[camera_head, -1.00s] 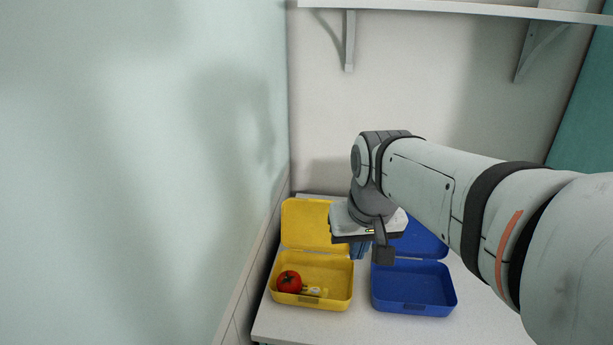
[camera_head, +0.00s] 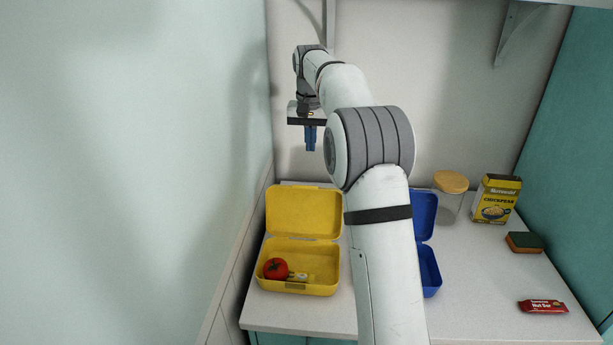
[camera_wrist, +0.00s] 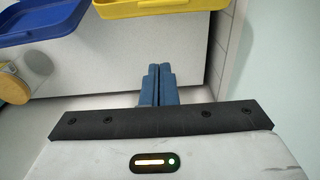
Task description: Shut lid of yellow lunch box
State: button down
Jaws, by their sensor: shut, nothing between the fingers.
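The yellow lunch box (camera_head: 298,286) stands on the counter near the left wall. Its lid (camera_head: 303,212) is open and tilted up at the back. A red tomato (camera_head: 275,268) and a small white and yellow item (camera_head: 299,277) lie inside the box. My gripper (camera_head: 310,146) is raised above and behind the lid, fingers pointing down, apart from the box. In the wrist view the fingers (camera_wrist: 158,70) are together with nothing between them. Part of the yellow lunch box (camera_wrist: 150,8) shows at the top of that view.
A blue lunch box (camera_head: 429,272) with its lid open stands to the right, partly hidden by my arm. A jar with a wooden lid (camera_head: 450,183), a chickpea box (camera_head: 496,199), a sponge (camera_head: 524,243) and a nut bar (camera_head: 543,307) are farther right. A shelf bracket (camera_head: 518,32) is above.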

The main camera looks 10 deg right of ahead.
jog(key=s+a+f+p, duration=0.1)
jog(key=s+f+p, duration=0.1)
jog(key=f, duration=0.6)
jog(key=shift+s+f, duration=0.3)
jog(key=shift+s, duration=0.2)
jog(key=shift+s, duration=0.1)
